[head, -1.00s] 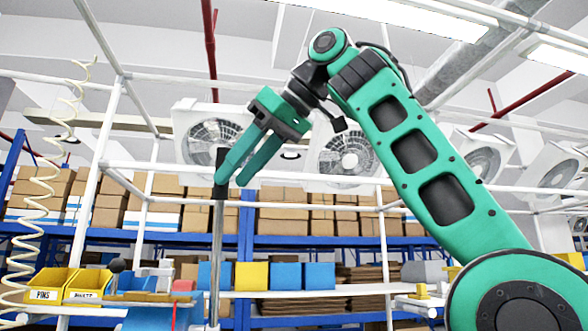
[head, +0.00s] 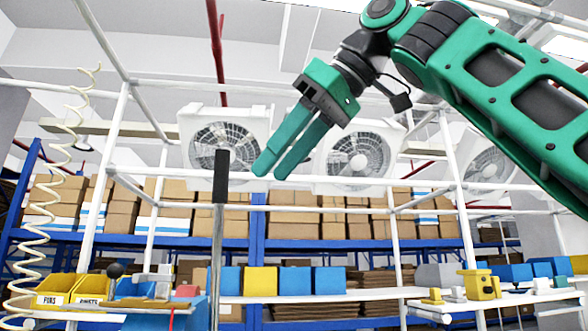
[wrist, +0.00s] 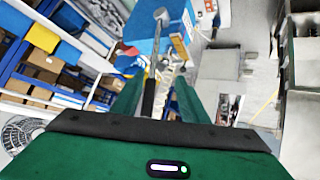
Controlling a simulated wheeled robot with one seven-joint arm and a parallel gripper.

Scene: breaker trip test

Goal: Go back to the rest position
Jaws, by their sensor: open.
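My green gripper (head: 272,172) is raised in the upper middle of the head view, in front of the fans and high shelf. Its two fingers point down and to the left, with a gap between them and nothing held. In the wrist view the fingers (wrist: 156,92) reach away from the dark palm edge. A thin upright post with a black grip (head: 221,180) stands left of the fingertips; it looks close to them in the picture, but I cannot tell the depth. The post's black part also shows in the wrist view (wrist: 149,97).
Yellow bins (head: 56,290) and a blue box (head: 150,318) are at the lower left. Blue and yellow blocks (head: 260,281) stand on a white shelf. A coiled cream hose (head: 45,200) hangs at left. White frame posts (head: 93,200) cross the view. Wall fans (head: 358,160) are behind.

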